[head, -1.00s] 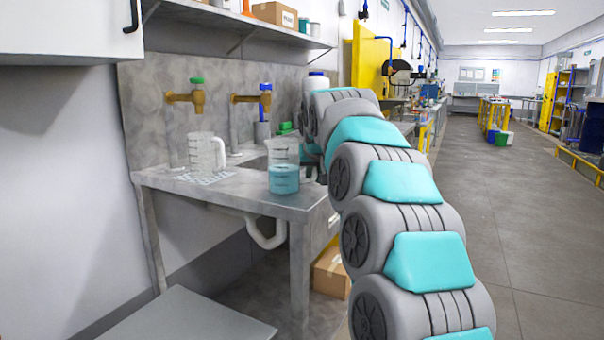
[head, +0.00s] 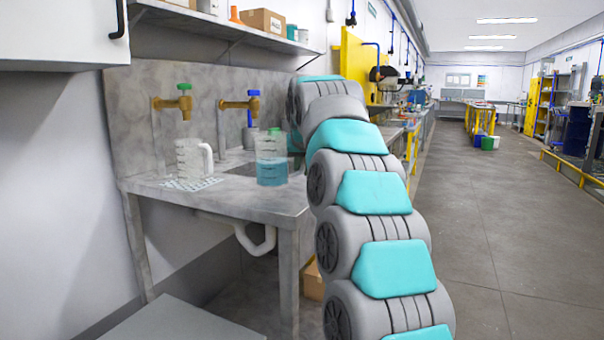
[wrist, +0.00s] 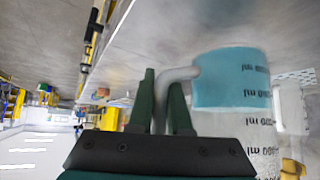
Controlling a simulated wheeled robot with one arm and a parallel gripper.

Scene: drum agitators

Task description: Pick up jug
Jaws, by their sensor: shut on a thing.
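A clear graduated jug with blue liquid (head: 272,162) is over the front right of the grey sink counter (head: 240,197). It is upright, and its base looks a little above the counter top. In the wrist view, which is upside down, the jug (wrist: 230,80) shows close on the right with its pale handle (wrist: 178,73). My gripper (wrist: 163,82) has its two dark green fingers on either side of that handle, shut on it. In the head view my arm hides most of the gripper.
A second, empty white-handled jug (head: 190,158) stands on a patterned mat (head: 188,184) to the left. Two brass taps (head: 180,103) stick out from the backsplash, the right tap (head: 240,104) close behind the held jug. A shelf (head: 220,25) runs above. Open floor lies to the right.

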